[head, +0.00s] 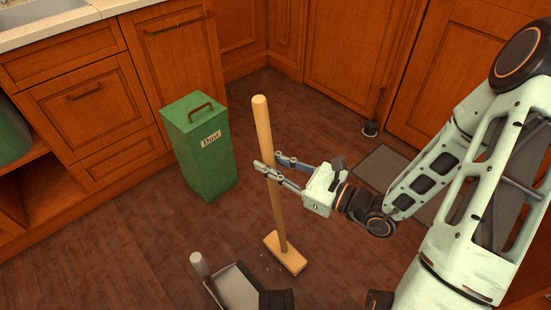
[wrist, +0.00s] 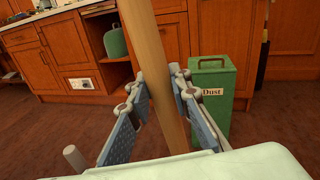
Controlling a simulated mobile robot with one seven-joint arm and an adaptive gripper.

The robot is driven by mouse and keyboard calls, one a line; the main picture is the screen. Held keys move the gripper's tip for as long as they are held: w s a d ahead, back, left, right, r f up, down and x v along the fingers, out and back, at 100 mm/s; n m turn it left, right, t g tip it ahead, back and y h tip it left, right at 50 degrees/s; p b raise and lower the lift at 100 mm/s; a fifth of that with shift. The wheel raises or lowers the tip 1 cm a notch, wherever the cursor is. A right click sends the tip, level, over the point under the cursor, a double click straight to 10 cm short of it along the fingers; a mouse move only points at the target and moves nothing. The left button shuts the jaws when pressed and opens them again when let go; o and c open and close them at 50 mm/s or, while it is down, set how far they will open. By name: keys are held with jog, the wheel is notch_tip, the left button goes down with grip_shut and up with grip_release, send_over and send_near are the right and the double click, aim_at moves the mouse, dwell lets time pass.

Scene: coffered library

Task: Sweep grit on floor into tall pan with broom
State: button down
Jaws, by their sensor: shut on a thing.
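My gripper (head: 271,168) is shut on the broom's wooden handle (head: 263,128), about midway up. In the wrist view the handle (wrist: 157,70) runs between the two fingers (wrist: 165,110). The broom stands nearly upright, with its wooden head (head: 285,252) low at the floor. The pan (head: 238,287) lies on the floor to the left of the broom head, with an upright grey handle (head: 199,264); its lower part is cut by the frame edge. A few small specks of grit (head: 266,254) show on the floor between the broom head and pan.
A green bin labelled "Dust" (head: 205,160) stands behind and left of the broom, by the wooden cabinets (head: 90,105). Floor at the left is clear.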

jog(key=shift+s+a+r+p, duration=0.25)
jog(key=shift+s+a+p, duration=0.25)
jog(key=shift+p, duration=0.1)
jog(key=s+p, duration=0.1)
jog(key=a+p, duration=0.1)
jog(key=p, duration=0.1)
jog(key=shift+s+a+f, duration=0.25)
jog(key=shift+s+a, duration=0.05)
jog(key=shift+s, duration=0.05)
jog(key=s+a+p, duration=0.6)
dwell(0.8)
jog(key=shift+f+p, duration=0.1)
jog(key=shift+p, duration=0.25)
dwell(0.6)
jog(key=s+a+p, duration=0.1)
jog(key=s+a, duration=0.3)
jog(key=shift+s+a, duration=0.15)
dwell(0.8)
